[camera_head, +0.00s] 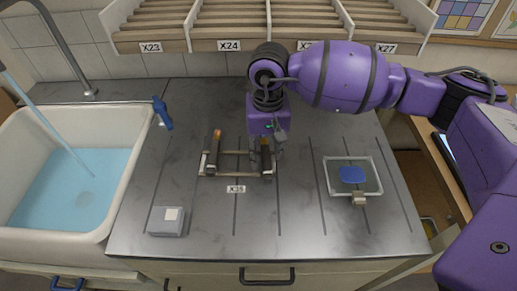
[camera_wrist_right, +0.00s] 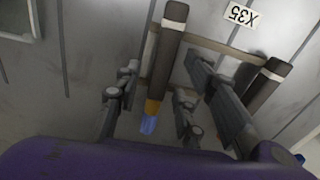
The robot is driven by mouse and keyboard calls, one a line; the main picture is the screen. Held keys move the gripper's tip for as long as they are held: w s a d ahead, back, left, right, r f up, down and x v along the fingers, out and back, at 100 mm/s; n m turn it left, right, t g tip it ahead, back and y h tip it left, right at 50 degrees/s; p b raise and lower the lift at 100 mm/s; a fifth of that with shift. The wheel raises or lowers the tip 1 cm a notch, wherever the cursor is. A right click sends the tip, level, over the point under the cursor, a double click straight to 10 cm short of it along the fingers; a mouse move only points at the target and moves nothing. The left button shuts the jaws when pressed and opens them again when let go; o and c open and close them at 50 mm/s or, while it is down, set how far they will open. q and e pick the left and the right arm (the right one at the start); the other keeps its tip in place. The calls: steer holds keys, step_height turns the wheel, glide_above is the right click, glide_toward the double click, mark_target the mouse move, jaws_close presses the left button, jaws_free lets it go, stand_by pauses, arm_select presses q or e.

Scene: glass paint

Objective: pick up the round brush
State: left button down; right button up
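A wooden rack (camera_head: 237,153) on the grey worktop bears two thick dark-handled brushes. The left brush (camera_head: 212,155) lies clear, with an orange part at its far end; it also shows at the right of the wrist view (camera_wrist_right: 266,88). The right brush (camera_head: 266,160) is under my right gripper (camera_head: 268,140). In the wrist view this brush (camera_wrist_right: 168,55) has an amber collar and a pale blue tip, and lies between my spread right fingers, with gaps beside it. I cannot tell from bristle shape which brush is round. My left gripper is not in view.
A sink (camera_head: 125,190) with blue water and a running tap is at the left. A small grey box (camera_head: 168,222) stands front left. A glass tray (camera_head: 376,188) with a blue patch lies at right. Slatted shelves (camera_head: 228,45) line the back.

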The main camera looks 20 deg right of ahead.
jaws_close()
